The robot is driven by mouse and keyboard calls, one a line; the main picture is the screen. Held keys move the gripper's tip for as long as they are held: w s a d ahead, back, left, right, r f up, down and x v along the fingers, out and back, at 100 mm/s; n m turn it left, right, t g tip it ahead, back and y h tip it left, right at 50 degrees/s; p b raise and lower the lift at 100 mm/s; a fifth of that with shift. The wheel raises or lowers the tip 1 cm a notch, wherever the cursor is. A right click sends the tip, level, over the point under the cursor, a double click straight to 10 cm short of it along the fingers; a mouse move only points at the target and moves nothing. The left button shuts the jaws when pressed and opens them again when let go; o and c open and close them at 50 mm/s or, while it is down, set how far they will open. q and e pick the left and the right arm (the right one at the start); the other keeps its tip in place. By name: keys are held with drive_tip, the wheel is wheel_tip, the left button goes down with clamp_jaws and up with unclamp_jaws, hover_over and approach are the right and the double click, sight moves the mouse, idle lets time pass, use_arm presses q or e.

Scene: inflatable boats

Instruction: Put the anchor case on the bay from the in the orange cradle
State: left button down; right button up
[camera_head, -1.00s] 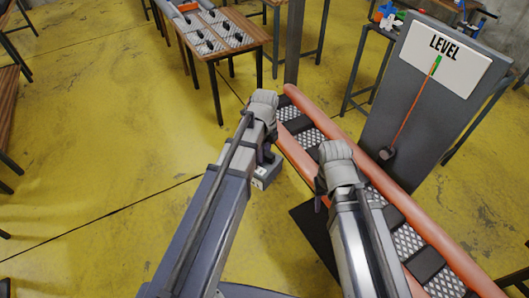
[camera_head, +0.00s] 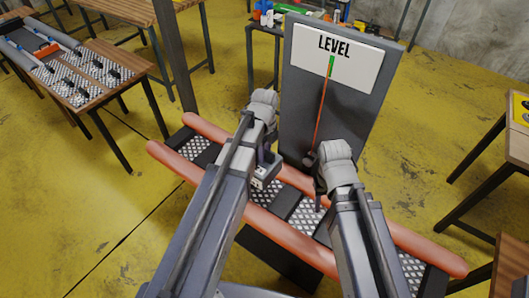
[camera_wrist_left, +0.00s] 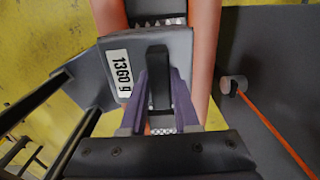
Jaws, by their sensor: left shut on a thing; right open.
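My left gripper (camera_head: 264,165) is shut on the dark handle of a grey case (camera_head: 262,184). In the left wrist view, the case (camera_wrist_left: 183,55) has a white "1360 g" label, and the purple-grey fingers (camera_wrist_left: 160,90) close on its handle. The case is over the inflatable boat (camera_head: 180,163), which has orange tubes with black and metal-mesh bays between them. I cannot tell whether it touches the boat. My right gripper (camera_head: 319,190) is open over the boat, partly hidden by its wrist. An orange piece (camera_head: 47,49), possibly the cradle, lies on the left table.
A grey board (camera_head: 345,115) with a "LEVEL" sign and a hanging orange line stands behind the boat. The left wooden table (camera_head: 120,78) holds a grey-tubed mesh boat. Another table (camera_head: 470,180) stands right. Yellow floor is open at the left.

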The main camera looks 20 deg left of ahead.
use_arm(q)
drive_tip(key=shift+w+d+f+b, duration=0.25)
drive_tip(key=shift+w+f+b, duration=0.4)
drive_tip(key=shift+f+b, duration=0.25)
use_arm(e)
drive_tip(key=shift+f, duration=0.9)
use_arm(q)
drive_tip(key=shift+f, duration=0.2)
use_arm(e)
drive_tip(key=shift+f, duration=0.25)
use_arm(q)
wheel_tip(320, 180, down, 11)
drive_tip(key=b, duration=1.1)
use_arm(e)
drive_tip(key=shift+f, duration=5.6)
use_arm(q)
drive_tip(key=shift+f, duration=0.15)
drive_tip(key=c, duration=0.6)
unclamp_jaws()
drive_tip(key=shift+b, duration=0.3)
drive_tip(key=shift+o, duration=0.2)
use_arm(e)
drive_tip(key=shift+r, duration=0.1)
